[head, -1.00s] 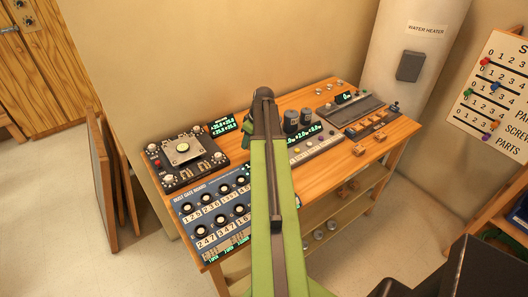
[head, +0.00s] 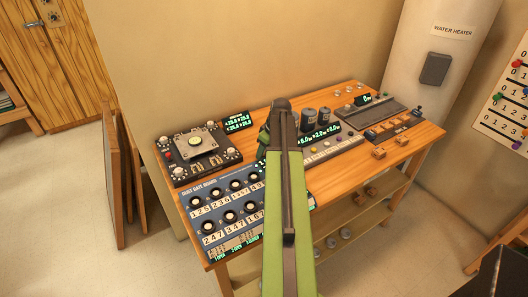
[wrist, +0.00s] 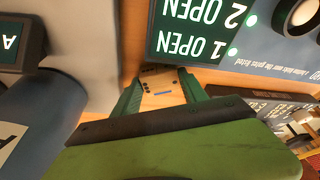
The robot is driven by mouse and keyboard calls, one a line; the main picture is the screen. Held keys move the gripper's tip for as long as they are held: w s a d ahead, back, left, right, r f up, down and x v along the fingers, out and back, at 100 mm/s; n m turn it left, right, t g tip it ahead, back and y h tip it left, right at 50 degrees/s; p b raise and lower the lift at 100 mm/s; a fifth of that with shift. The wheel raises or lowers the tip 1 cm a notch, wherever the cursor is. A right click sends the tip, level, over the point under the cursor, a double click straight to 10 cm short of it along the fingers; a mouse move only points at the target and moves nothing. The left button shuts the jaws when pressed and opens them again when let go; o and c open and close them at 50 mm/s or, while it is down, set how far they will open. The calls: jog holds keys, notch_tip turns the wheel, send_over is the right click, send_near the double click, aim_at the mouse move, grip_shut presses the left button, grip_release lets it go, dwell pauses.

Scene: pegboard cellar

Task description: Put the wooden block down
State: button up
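The wooden block (wrist: 157,84) shows in the wrist view as a pale wooden piece with dark dots and a blue mark. It sits between the two green fingers of my gripper (wrist: 160,92), which appear closed against its sides. In the head view my gripper (head: 265,138) is over the middle of the workbench (head: 262,117), behind the blast gate board's upper right corner. The block is hidden there by my arm. I cannot tell from these views whether the block touches the bench top.
The blast gate board (head: 215,213) lies front left, with a black knobbed device (head: 197,148) behind it. Dark cylinders (head: 308,121) and a console with knobs (head: 325,150) stand right of my gripper. Small wooden pieces (head: 379,152) lie farther right. A water heater (head: 440,65) stands behind.

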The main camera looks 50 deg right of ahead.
jog(key=o, duration=0.3)
jog(key=shift+r, duration=0.1)
jog(key=p+v, duration=1.2)
jog(key=shift+r, duration=0.15)
